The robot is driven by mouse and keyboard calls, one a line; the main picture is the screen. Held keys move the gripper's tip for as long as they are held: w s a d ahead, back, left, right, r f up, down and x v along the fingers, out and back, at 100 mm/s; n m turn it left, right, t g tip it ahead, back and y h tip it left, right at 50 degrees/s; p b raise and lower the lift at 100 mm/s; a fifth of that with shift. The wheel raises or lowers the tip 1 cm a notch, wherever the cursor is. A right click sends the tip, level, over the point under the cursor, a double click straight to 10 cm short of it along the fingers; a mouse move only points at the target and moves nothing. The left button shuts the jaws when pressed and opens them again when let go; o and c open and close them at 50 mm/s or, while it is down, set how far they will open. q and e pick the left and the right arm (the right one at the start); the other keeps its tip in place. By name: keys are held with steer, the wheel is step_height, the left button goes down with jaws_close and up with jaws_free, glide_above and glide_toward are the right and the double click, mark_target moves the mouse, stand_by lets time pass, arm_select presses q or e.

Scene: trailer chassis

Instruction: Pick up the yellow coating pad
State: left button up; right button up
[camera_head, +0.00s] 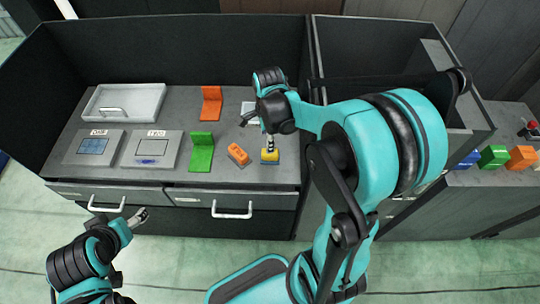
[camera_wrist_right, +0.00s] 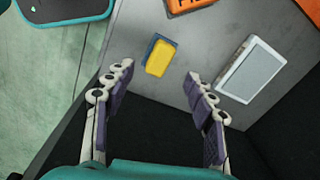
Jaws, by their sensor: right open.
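The yellow coating pad (camera_head: 270,155) lies on the grey worktop near its front edge, with a blue layer at its base. In the right wrist view the pad (camera_wrist_right: 160,57) lies ahead of the fingertips, between their lines. My right gripper (camera_head: 268,142) is just above the pad in the head view; in the wrist view its two fingers (camera_wrist_right: 158,78) are spread wide and empty. My left gripper (camera_head: 139,216) is in front of the drawers, low at the left, away from the pad. Its fingers are too small to tell apart.
An orange block (camera_head: 238,154), a green angled piece (camera_head: 201,152) and an orange angled piece (camera_head: 211,104) stand left of the pad. A white-framed panel (camera_wrist_right: 252,68) lies beside it. Dark walls (camera_head: 180,50) enclose the worktop; drawer handles (camera_head: 232,210) jut out in front.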

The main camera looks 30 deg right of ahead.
mark_target(270, 155)
steer(key=shift+w+d+f+m+g, duration=0.2)
steer(key=shift+d+f+m, duration=0.15)
steer(key=shift+f+m, duration=0.25)
steer(key=shift+w+d+f+m+g, duration=0.15)
steer(key=shift+d+f+m, duration=0.15)
steer(key=shift+f+m, duration=0.3)
steer(key=shift+f, duration=0.35)
steer(key=shift+m, duration=0.3)
step_height(270, 155, down, 7)
steer(key=b, duration=0.3)
steer(key=shift+f+b, duration=0.2)
steer(key=shift+b, duration=0.15)
steer(key=shift+r, duration=0.1)
jaws_close()
